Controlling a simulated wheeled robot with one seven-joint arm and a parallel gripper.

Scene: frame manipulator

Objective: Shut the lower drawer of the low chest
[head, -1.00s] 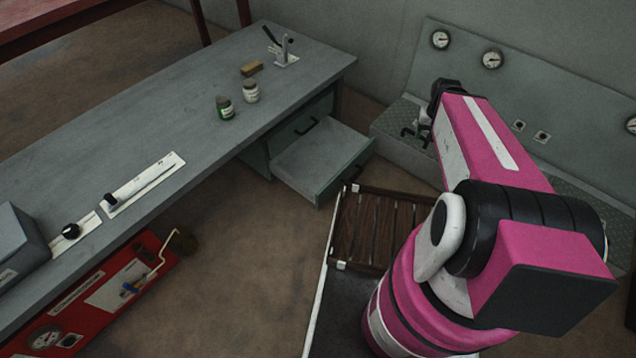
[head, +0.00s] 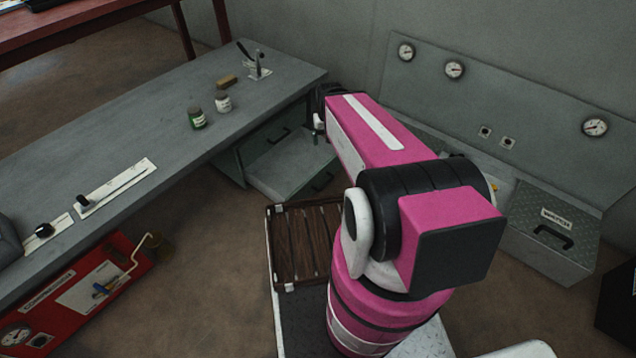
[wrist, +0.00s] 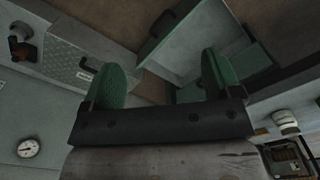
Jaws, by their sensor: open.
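The low chest (head: 228,166) is grey-green and stands under the far end of the workbench. Its lower drawer (head: 275,178) is pulled out, with a dark handle on its front; the upper drawer (head: 265,140) looks shut. The open drawer (wrist: 190,40) also shows in the wrist view, beyond the fingers. My gripper (wrist: 160,80) has two green finger pads spread apart with nothing between them. In the head view my arm hides most of the gripper, which is near and above the right side of the open drawer. I see no contact with the drawer.
A dark slatted crate (head: 300,240) lies in front of the drawer, beside my arm. A grey toolbox (head: 550,235) and a wall panel with gauges (head: 500,100) are at the right. Two jars stand on the workbench (head: 150,130). Brown floor lies clear left of the crate.

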